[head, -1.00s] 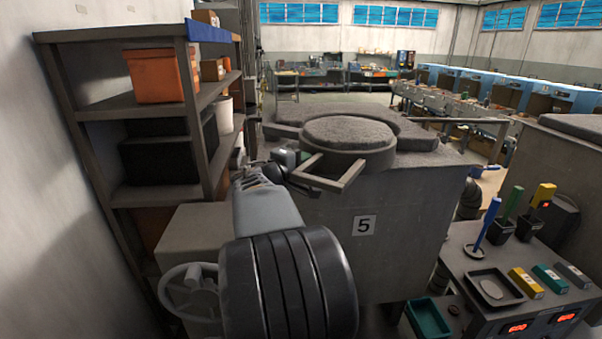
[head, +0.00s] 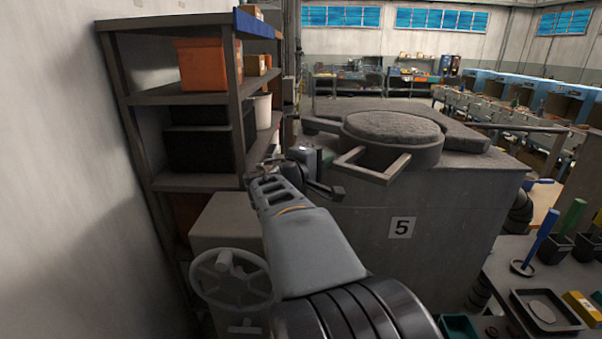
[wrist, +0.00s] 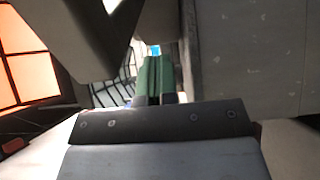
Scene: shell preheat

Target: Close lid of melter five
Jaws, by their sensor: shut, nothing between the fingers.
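Melter five (head: 430,235) is a big grey block with a "5" plate (head: 401,228) on its front. Its round lid (head: 392,130), grey and rough on top, lies flat on the melter's top. A square-framed handle (head: 370,168) sticks out from the lid's front left. My gripper (head: 322,158) is just left of the handle, at about its height, and looks apart from it. In the wrist view my green fingers (wrist: 157,78) are together with nothing between them. Contact with the lid cannot be made out there.
A shelf rack (head: 185,96) with an orange bin (head: 205,65) stands close on the left. A grey box with a handwheel (head: 230,280) is below my arm. A bench (head: 510,262) with tools and trays is at the right. An orange-lit shape (wrist: 22,60) shows in the wrist view.

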